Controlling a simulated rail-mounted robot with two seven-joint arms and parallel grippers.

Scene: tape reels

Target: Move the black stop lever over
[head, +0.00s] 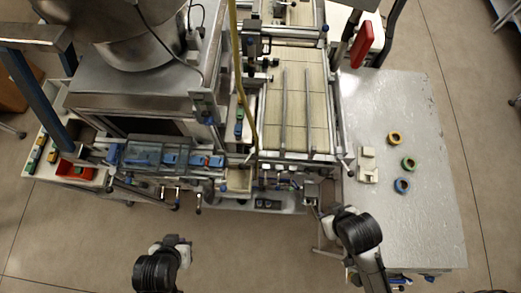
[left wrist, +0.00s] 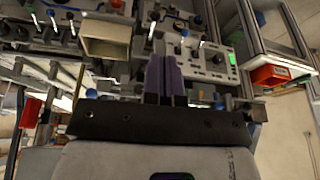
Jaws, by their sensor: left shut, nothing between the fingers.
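Several small levers stick out from the machine's front edge in the head view, among them a dark-tipped lever (head: 198,210) and another one (head: 174,206). I cannot tell for sure which is the black stop lever. My left gripper (head: 183,241) is in front of these levers, apart from them. In the left wrist view its two purple-grey fingers (left wrist: 165,75) are together and empty, pointing at the machine front. Thin levers (left wrist: 154,28) stand beyond the fingertips there. My right gripper (head: 322,212) is at the machine's right front corner; its fingers are too small to read.
A control panel (left wrist: 212,62) with a green display is right of the fingers. A red bin (head: 75,170) is at the left. Floor in front is clear.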

